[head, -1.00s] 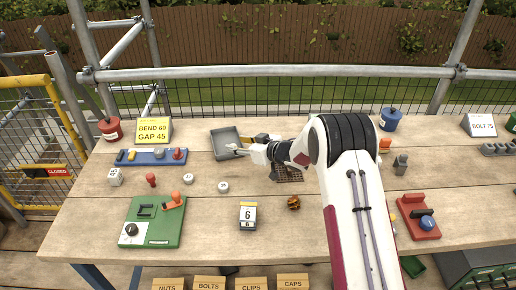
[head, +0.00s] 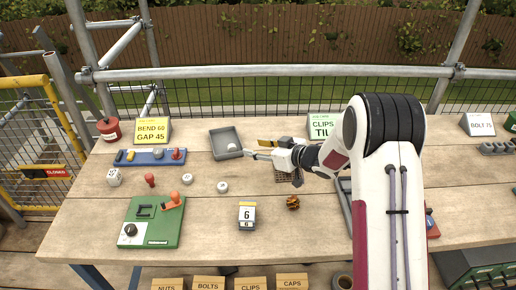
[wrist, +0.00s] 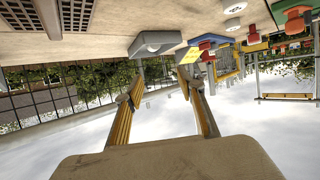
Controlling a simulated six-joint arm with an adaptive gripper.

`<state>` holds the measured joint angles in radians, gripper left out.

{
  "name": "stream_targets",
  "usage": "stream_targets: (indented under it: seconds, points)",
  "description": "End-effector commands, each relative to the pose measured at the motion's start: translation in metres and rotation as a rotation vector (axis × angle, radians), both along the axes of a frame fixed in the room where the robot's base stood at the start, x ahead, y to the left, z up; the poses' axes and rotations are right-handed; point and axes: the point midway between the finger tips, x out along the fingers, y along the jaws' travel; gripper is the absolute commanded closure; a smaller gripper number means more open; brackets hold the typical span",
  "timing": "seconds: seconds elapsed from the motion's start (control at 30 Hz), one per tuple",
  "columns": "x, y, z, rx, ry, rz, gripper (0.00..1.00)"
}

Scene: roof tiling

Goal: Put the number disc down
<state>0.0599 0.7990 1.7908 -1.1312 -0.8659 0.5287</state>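A pale number disc (head: 232,147) lies inside the grey tray (head: 214,143) at the back of the bench, near its right side. Its number cannot be read. The tray also shows in the wrist view (wrist: 170,37), beyond the fingers, with a pale round shape in it. My gripper (head: 254,148) is just right of the tray, fingers pointing left towards it. In the wrist view my gripper (wrist: 160,82) has its two fingers apart with nothing between them. Two more white discs, a left one (head: 187,179) and a right one (head: 222,187), lie on the bench in front of the tray.
A blue rack (head: 147,161) with coloured pieces is left of the tray. A green board (head: 152,223) stands at the front left. A block marked 6 (head: 247,216) and a brown-orange ball (head: 293,202) are in front of my arm. A dark grid (head: 286,175) lies below the gripper.

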Motion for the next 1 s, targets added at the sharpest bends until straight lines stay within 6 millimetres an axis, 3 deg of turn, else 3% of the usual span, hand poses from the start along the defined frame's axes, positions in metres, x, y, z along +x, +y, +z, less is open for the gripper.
stream_targets:
  seconds: [0.77,1.0]
  points:
    - [0.000,-0.001,0.001,0.000,0.000,-0.001,0.61]
    - [0.003,-0.009,0.016,-0.028,-0.012,-0.042,0.61]
